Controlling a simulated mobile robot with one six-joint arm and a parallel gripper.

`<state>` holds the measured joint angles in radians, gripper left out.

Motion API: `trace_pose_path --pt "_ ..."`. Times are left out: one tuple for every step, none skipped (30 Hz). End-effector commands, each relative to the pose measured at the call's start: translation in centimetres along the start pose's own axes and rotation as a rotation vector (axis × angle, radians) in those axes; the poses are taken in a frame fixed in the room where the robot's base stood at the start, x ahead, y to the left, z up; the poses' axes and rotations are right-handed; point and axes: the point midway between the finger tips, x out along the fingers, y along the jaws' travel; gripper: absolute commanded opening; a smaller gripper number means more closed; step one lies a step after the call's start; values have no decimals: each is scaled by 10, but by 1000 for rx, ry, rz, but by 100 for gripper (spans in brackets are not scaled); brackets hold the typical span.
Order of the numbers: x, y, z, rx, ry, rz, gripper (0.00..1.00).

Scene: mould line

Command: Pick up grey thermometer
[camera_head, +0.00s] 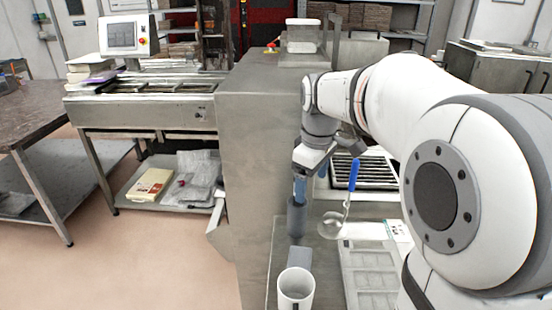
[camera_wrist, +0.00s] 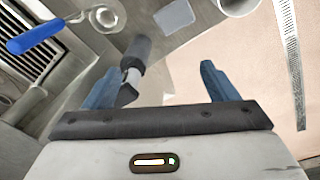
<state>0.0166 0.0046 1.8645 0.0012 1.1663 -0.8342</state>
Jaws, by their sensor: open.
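The grey thermometer appears to be the dark grey, rod-like object (camera_wrist: 137,52) in the wrist view, with a paler band and a dark end nearer me. In the head view its dark grey body (camera_head: 296,218) shows just below my gripper (camera_head: 299,188), over the metal counter. My gripper (camera_wrist: 155,72) is open, its two blue fingers spread apart. The thermometer's near end lies between them in the picture, closer to the left finger. I cannot tell whether a finger touches it. In the head view the thermometer's upper part is hidden by the gripper.
A blue-handled ladle (camera_head: 354,178) lies right of the gripper; its handle also shows in the wrist view (camera_wrist: 35,34). A flat grey block (camera_head: 299,257) and a white cup (camera_head: 296,288) stand nearer on the counter. Open floor lies left.

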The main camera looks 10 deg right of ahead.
Motion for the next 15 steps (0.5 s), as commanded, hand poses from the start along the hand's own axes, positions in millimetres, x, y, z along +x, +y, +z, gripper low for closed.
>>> trace_pose_path --pt "0 18 -17 -85 -13 -16 80" --pt "1 26 -25 -139 -20 -25 80" --pt "2 37 -35 -208 -27 -36 80" --pt "4 44 -42 -255 -32 -44 80" --pt "5 51 -49 -301 -35 -52 80" --pt "7 59 -56 -355 -39 -61 80" --pt "8 64 -61 -392 -41 -67 80" --pt "10 69 -66 -425 -44 -73 80" --pt "12 74 -71 -462 -45 -80 80" --pt "13 77 -74 -487 -47 -84 80" --pt "14 80 -76 -507 -47 -88 80" --pt "16 82 -78 -527 -49 -92 80" --pt "17 83 -80 -540 -49 -94 80" --pt "18 84 -81 -548 -49 -96 80" --pt "21 85 -81 -556 -50 -97 80"
